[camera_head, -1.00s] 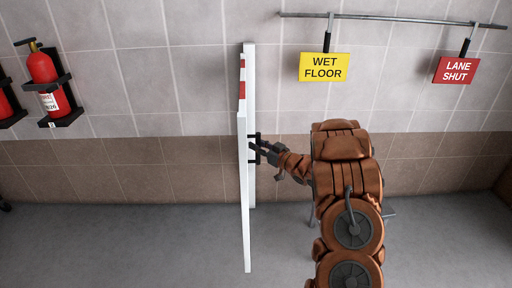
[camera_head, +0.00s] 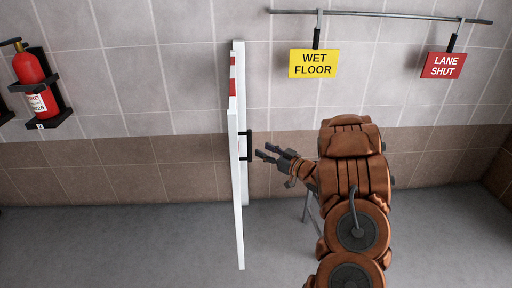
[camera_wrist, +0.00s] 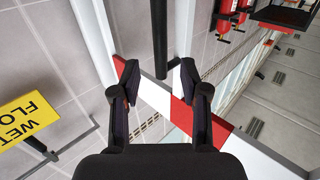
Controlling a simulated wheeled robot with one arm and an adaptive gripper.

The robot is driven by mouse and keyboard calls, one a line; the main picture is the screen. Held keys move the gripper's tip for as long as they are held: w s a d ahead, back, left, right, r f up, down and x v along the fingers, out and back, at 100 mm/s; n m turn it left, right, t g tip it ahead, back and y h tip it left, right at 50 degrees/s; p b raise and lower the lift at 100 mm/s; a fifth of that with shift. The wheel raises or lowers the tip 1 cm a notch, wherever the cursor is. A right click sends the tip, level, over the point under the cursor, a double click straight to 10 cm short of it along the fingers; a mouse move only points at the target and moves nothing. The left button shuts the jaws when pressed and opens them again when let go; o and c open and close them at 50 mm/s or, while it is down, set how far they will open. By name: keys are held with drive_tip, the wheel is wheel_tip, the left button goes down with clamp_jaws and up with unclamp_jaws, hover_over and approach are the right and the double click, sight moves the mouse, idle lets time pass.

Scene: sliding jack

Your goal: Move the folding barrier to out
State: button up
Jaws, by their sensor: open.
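The folding barrier (camera_head: 238,190) is a white panel frame with red marks, standing out from the wall and seen nearly edge-on in the head view. Its black bar handle (camera_head: 249,146) is on its right side. My gripper (camera_head: 262,154) is open and empty, a little to the right of the handle and apart from it. In the wrist view my gripper (camera_wrist: 162,100) has its two fingers spread, with the black handle bar (camera_wrist: 159,40) ahead between them and the red and white barrier band (camera_wrist: 180,110) behind.
A yellow wet floor sign (camera_head: 313,63) and a red lane shut sign (camera_head: 443,65) hang from a wall rail (camera_head: 380,15). A red fire extinguisher (camera_head: 35,85) is mounted at the left. The grey floor (camera_head: 120,240) left of the barrier is clear.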

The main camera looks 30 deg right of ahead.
drive_tip(key=shift+v, duration=1.85)
drive_tip(key=shift+f, duration=0.1)
drive_tip(key=w+d+r+m+g+h, duration=0.1)
drive_tip(key=w+d+r+g+h, duration=0.2)
drive_tip(key=h, duration=0.4)
drive_tip(key=s+a+r+m+g+y, duration=0.1)
drive_tip(key=s+a+g, duration=0.8)
drive_tip(key=s+a, duration=0.95)
drive_tip(key=s+a+m+g+y, duration=0.1)
drive_tip(key=s+a+g, duration=0.7)
drive_tip(key=s+a, duration=1.05)
drive_tip(key=s+d+r+p, duration=0.1)
drive_tip(key=s+r+p, duration=0.1)
drive_tip(key=r+p, duration=0.9)
drive_tip(key=s+d+r+p, duration=0.1)
drive_tip(key=r+p, duration=1.1)
drive_tip(key=r, duration=0.2)
drive_tip(key=shift+s+d+t+p, duration=0.25)
drive_tip(key=shift+s+t+p, duration=0.05)
drive_tip(key=shift+s+t, duration=0.1)
